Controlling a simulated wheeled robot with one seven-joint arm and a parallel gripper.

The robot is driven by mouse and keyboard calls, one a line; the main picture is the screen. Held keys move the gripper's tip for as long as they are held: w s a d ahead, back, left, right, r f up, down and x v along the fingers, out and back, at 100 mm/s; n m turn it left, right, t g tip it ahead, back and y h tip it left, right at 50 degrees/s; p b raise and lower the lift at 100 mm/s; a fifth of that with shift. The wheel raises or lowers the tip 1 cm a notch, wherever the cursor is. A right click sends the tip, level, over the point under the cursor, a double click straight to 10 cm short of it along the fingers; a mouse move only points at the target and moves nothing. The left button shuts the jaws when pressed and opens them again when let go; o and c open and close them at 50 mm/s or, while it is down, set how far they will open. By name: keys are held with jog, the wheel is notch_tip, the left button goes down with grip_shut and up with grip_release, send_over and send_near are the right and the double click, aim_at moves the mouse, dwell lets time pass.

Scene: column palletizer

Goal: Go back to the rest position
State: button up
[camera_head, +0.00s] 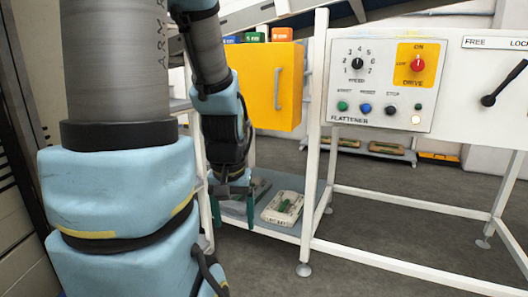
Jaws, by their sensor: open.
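My gripper (234,213) hangs down at the end of my arm, left of the picture's middle. Its two green fingers stand apart, and I see nothing held between them. It is in front of the left end of the white frame, near the low grey shelf (307,184). My arm is bent, with the forearm coming down from the top. The wide blue and grey column at the left is mine and hides what is behind it.
A yellow cabinet (266,88) with a handle stands just right of my forearm. Small coloured boxes (255,37) sit on top. A control panel (383,84) and a black lever (503,84) are on the white frame (316,140). A white tray (283,207) lies on the low shelf.

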notch_tip(320, 180, up, 14)
jog(key=p, duration=1.2)
jog(key=shift+r, duration=0.2)
dwell(0.6)
